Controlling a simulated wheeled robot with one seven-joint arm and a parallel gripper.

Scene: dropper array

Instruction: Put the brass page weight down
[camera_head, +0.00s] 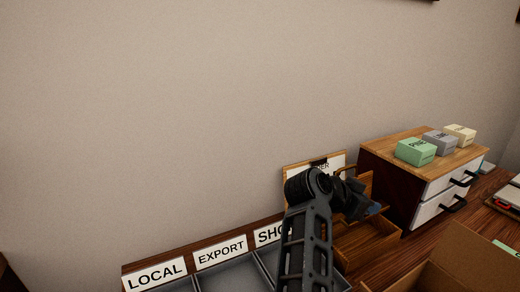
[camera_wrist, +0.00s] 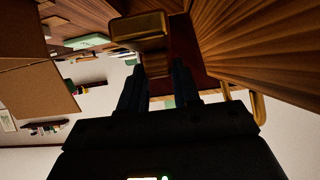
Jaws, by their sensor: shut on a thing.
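My gripper (camera_wrist: 157,74) is shut on the brass page weight (camera_wrist: 140,28), a gold-coloured block with a narrower part between the two dark fingers in the wrist view. The block sticks out beyond the fingertips, with wooden surfaces close behind and beside it. In the head view my gripper (camera_head: 366,204) is over or near an open wooden compartment (camera_head: 365,249), left of the drawer cabinet. I cannot make out the weight clearly there. I cannot tell whether it touches anything below.
A drawer cabinet (camera_head: 384,178) carries green, grey and cream boxes. An open cardboard box (camera_head: 486,254) stands at lower right. Grey trays (camera_head: 226,276) with signs reading LOCAL, EXPORT and a partly hidden SHO line the lower left.

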